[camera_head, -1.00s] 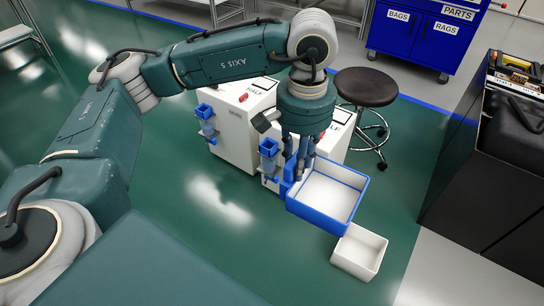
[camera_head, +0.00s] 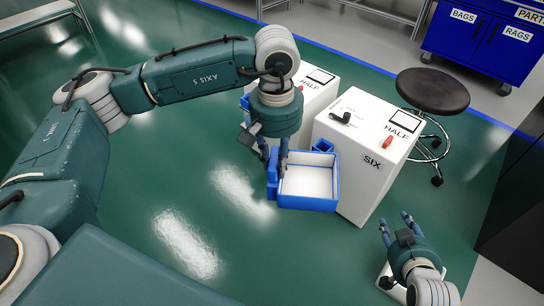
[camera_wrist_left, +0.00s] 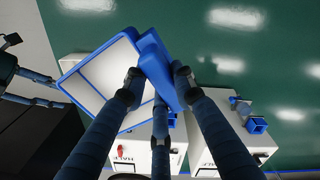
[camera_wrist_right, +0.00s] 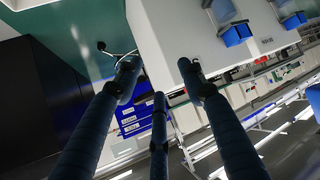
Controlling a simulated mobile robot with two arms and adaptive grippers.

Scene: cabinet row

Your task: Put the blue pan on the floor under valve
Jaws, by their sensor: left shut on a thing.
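The blue pan (camera_head: 308,205), a rectangular tray with a blue rim and white inside, is held in front of the machine marked SIX. My left gripper (camera_head: 274,172) is shut on the pan's left side. In the left wrist view the fingers grip the pan's blue side piece (camera_wrist_left: 158,68). A blue valve part (camera_head: 323,146) on the SIX machine shows just behind the pan's far rim; its lower part is hidden. My right gripper (camera_head: 393,224) is open and empty, above a white bin (camera_head: 388,284) that its arm mostly covers.
The SIX machine (camera_head: 365,150) and a second white machine (camera_head: 312,88) stand side by side. A stool (camera_head: 432,92) and a blue cabinet (camera_head: 480,45) are behind right. A black cabinet (camera_head: 515,220) is at the right edge. The green floor (camera_head: 215,200) at left is clear.

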